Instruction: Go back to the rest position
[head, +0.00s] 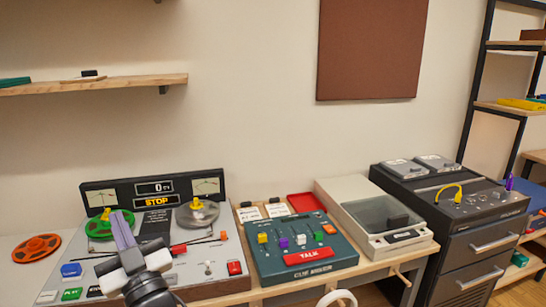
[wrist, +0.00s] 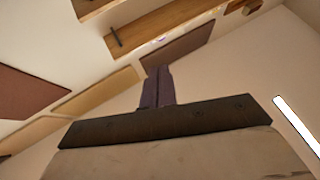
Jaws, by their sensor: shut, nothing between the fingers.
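My gripper (head: 123,229) is in the lower left of the head view, in front of the tape machine (head: 205,262). Its purple fingers are together and empty, pointing up. In the wrist view the closed fingers (wrist: 157,88) point toward the upper wall and shelves, with nothing between them. My arm hides part of the tape machine's face. I cannot tell how far the fingers are from the machine.
A green cue mixer (head: 335,258) with a red TALK button stands right of the tape machine. Beyond it are a grey turntable-like unit (head: 421,239) and a black drawer cabinet (head: 482,240). A wooden shelf (head: 120,83) is on the wall at upper left.

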